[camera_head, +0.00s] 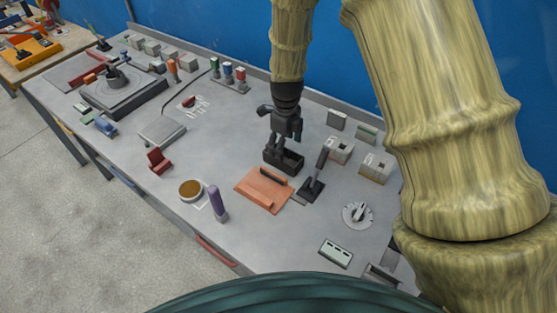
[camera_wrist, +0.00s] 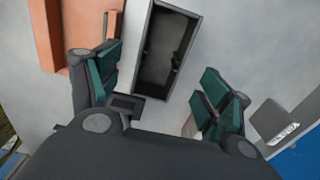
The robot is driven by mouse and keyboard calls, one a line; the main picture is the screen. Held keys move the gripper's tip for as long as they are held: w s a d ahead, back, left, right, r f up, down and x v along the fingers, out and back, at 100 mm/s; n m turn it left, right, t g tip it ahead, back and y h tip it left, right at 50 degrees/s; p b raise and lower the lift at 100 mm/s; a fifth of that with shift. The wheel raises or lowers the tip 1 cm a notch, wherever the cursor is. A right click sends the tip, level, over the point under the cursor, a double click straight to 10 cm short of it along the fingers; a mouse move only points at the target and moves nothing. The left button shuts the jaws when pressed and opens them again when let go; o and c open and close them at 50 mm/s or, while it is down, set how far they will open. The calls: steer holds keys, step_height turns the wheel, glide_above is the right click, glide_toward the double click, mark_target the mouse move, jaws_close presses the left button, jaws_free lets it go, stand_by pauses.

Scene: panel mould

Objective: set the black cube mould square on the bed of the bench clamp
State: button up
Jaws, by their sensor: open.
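The black cube mould (camera_head: 290,163) is an open-topped dark box on the grey bench, directly below my gripper (camera_head: 283,143). In the wrist view the mould (camera_wrist: 142,45) shows its hollow inside, upper middle, beyond and between the fingers. My gripper (camera_wrist: 163,88) is open, with its green-padded fingers apart; the mould does not look held. A dark device with an upright lever (camera_head: 313,187) stands just right of the mould; I cannot tell whether it is the bench clamp. Its bed is not clear.
A brown-filled bowl (camera_head: 190,190) and purple-handled tool (camera_head: 217,204) stand left.

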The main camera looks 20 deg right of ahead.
steer(key=shift+w+a+f+p, duration=0.15)
steer(key=shift+f+p, duration=0.3)
steer(key=shift+f, duration=0.25)
steer(key=shift+f+p, duration=0.35)
steer(key=shift+f, duration=0.95)
steer(key=c, duration=1.4)
steer(key=shift+r, duration=0.1)
